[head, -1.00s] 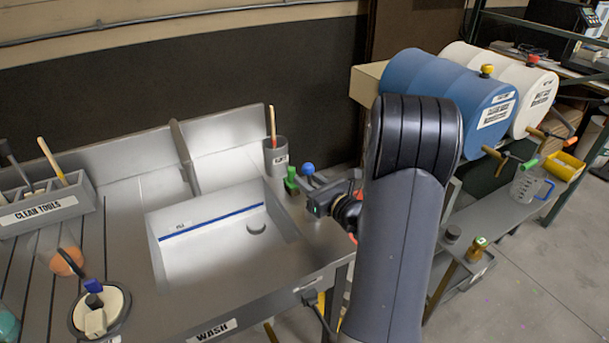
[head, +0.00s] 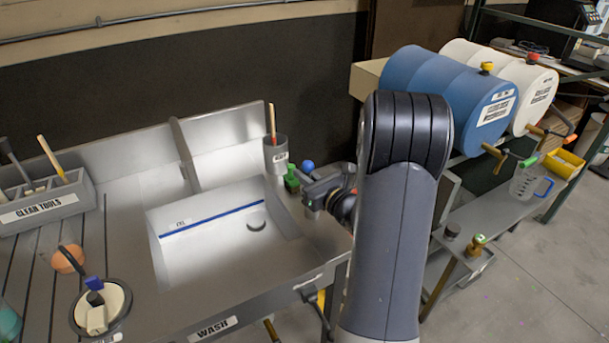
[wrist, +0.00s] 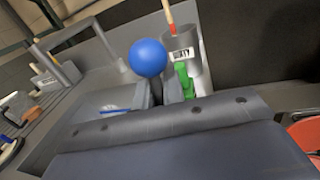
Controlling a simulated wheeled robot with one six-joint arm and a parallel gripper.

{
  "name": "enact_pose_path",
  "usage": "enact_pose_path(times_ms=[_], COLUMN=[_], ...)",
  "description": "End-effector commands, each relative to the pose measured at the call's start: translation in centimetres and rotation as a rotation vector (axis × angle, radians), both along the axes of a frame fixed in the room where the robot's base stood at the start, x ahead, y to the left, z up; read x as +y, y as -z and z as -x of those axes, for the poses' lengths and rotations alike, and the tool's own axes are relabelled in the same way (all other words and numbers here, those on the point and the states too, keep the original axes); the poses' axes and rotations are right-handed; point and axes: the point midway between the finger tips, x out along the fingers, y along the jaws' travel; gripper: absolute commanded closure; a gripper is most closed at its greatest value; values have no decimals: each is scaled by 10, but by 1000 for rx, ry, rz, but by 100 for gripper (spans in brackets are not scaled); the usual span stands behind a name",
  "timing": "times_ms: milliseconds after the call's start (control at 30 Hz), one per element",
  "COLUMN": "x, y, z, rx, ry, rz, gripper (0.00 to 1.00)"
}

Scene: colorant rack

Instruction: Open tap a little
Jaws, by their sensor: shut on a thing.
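A blue ball knob (head: 307,166) shows at the right rim of the sink (head: 180,275), beside a green part (head: 291,181). In the wrist view the blue ball (wrist: 148,57) stands just above my fingers, and the green part (wrist: 184,80) shows behind them. My gripper (head: 309,190) is shut at the knob. It seems to hold the tap's lever below the ball, but the fingers hide the held part. I cannot see a spout or any water running.
A grey cup (head: 276,155) with a wooden-handled tool stands behind the knob. A clean-tools holder (head: 45,210) is at the left. Blue (head: 425,80) and white (head: 490,65) drums lie at the right, with a clear jug (head: 527,185) below.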

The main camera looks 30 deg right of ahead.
Motion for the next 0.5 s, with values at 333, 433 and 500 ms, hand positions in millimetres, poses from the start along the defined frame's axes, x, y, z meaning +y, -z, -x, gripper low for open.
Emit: enact_pose_path(times_ms=[333, 433, 500], x=[0, 0, 0], y=[1, 3, 3], z=[0, 1, 2], rx=[-2, -19, -42], ry=[0, 1, 0], rz=[1, 0, 0], gripper=[100, 100, 100])
